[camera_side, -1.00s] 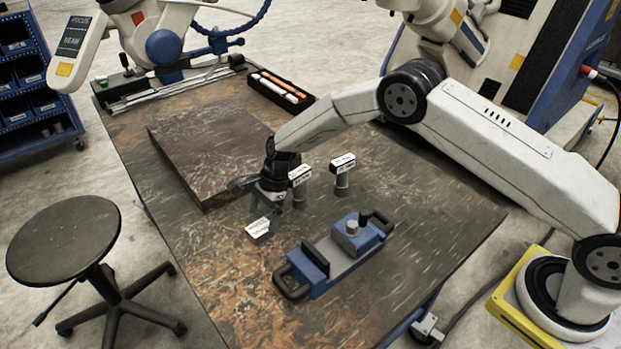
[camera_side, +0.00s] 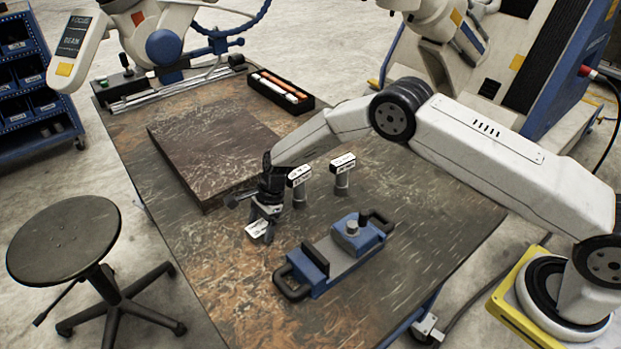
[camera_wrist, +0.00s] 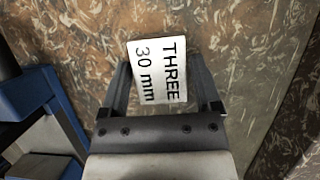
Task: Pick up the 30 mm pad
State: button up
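The 30 mm pad shows in the wrist view (camera_wrist: 157,70) as a white label reading "THREE 30 mm", lying between my two fingers and reaching past their tips. In the side view the pad (camera_side: 257,229) is a small white-topped piece near the blue clamp's far end. My gripper (camera_side: 266,222) is down at the pad, and its fingers stand on either side of it. In the wrist view my gripper (camera_wrist: 160,85) has its fingers apart, with a narrow gap to the label on the right side. Contact below the label is hidden.
Two other white-topped pads stand close by, one (camera_side: 299,175) beside my wrist and one (camera_side: 343,163) farther right. A blue clamp fixture (camera_side: 335,258) lies in front. A raised dark plate (camera_side: 205,150) is behind left. The table's front left (camera_side: 235,300) is clear.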

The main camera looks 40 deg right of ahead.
grip_shut()
jog(key=shift+w+r, duration=0.1)
jog(key=shift+r, duration=0.1)
jog(key=shift+r, duration=0.65)
jog(key=s+d+r, duration=0.3)
jog(key=s+r, duration=0.8)
jog(key=s, duration=0.2)
jog(key=shift+s+d+r, duration=0.2)
jog(key=shift+s+d, duration=0.05)
jog(key=shift+d, duration=0.15)
jog(key=shift+d, duration=0.1)
dwell(0.5)
